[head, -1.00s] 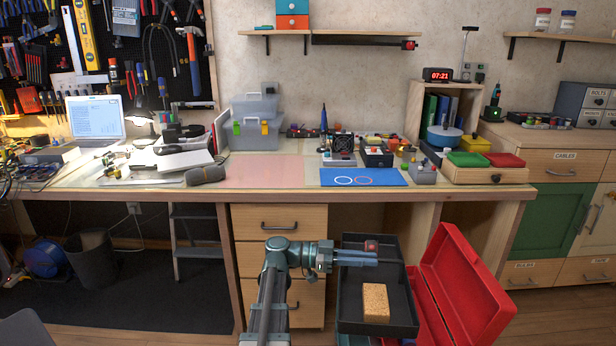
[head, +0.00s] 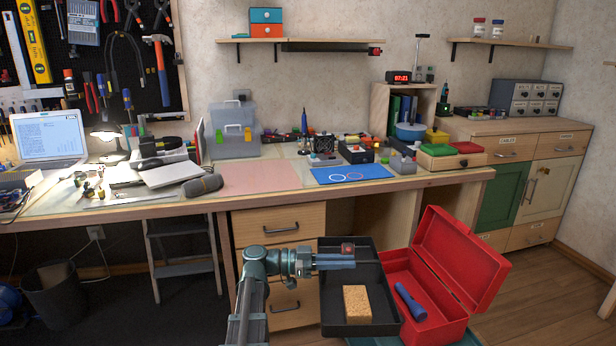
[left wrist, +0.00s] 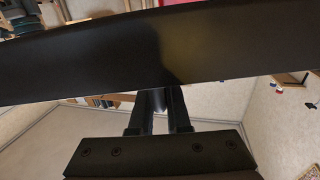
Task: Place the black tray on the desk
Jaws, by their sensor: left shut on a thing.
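The black tray (head: 384,292) is in the air in front of the desk (head: 410,184), below the height of its top. A tan sponge (head: 357,304) lies in the tray, and a small red-and-dark object (head: 347,249) shows by the gripper fingers. My left gripper (head: 338,260) reaches in from the left and is shut on the tray. In the left wrist view, the tray's dark wall (left wrist: 90,57) spans the picture above the gripper fingers (left wrist: 158,108). The exact contact is partly hidden. My right gripper is not in view.
Tools and boxes line the desk's back. An open red toolbox (head: 440,318) with a blue tool (head: 410,301) inside stands right of the tray. Drawers (head: 281,231) are under the desk.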

